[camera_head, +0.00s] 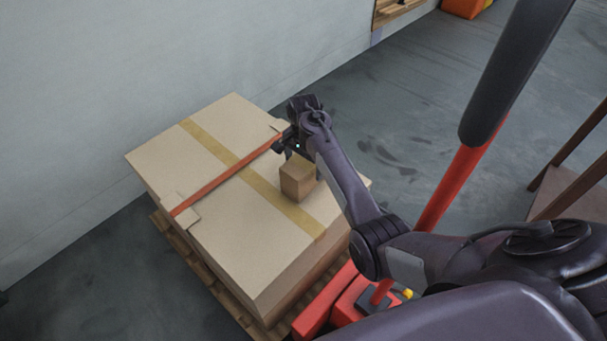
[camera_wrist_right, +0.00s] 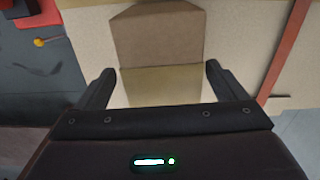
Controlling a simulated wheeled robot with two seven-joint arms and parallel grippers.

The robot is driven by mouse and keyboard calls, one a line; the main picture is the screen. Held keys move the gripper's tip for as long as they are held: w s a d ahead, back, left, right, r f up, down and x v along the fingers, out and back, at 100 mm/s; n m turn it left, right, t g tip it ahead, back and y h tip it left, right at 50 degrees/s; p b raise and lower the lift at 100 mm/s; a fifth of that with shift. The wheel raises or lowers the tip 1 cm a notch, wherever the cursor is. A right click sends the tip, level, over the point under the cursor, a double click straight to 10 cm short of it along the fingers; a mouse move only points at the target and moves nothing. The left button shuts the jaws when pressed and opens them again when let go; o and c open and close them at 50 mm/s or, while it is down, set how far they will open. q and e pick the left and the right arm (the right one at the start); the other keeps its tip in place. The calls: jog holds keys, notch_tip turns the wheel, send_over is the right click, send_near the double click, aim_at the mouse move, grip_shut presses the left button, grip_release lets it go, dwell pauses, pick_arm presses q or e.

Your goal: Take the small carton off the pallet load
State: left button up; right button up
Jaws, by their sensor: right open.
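The small brown carton (camera_head: 297,179) stands on top of the big flat carton load (camera_head: 224,207), beside a tan tape stripe. The load rests on a wooden pallet (camera_head: 197,268). My right gripper (camera_head: 291,149) is above and just behind the small carton in the head view. In the right wrist view the small carton (camera_wrist_right: 158,42) lies ahead of the right gripper (camera_wrist_right: 158,75), whose fingers are apart with nothing held between them. The carton's near part appears to reach toward the space between the fingertips; contact cannot be told. My left gripper is not in view.
A red strap (camera_head: 228,176) with cardboard corner pads crosses the load left of the small carton. A red pallet truck (camera_head: 345,300) with a tall handle (camera_head: 453,185) stands at the load's near right. A pale wall (camera_head: 150,80) runs behind. A brown rack (camera_head: 570,185) stands right.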

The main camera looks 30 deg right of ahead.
jog(key=f, duration=0.4)
jog(key=shift+w+d+b, duration=0.1)
jog(key=shift+w+b, duration=0.1)
jog(key=shift+b, duration=0.15)
jog(key=c, duration=1.3)
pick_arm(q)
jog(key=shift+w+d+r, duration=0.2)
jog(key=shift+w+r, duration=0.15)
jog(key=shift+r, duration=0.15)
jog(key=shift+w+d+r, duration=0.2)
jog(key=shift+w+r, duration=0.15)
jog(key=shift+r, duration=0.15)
pick_arm(e)
jog(key=shift+c, duration=0.4)
jog(key=shift+r, duration=0.1)
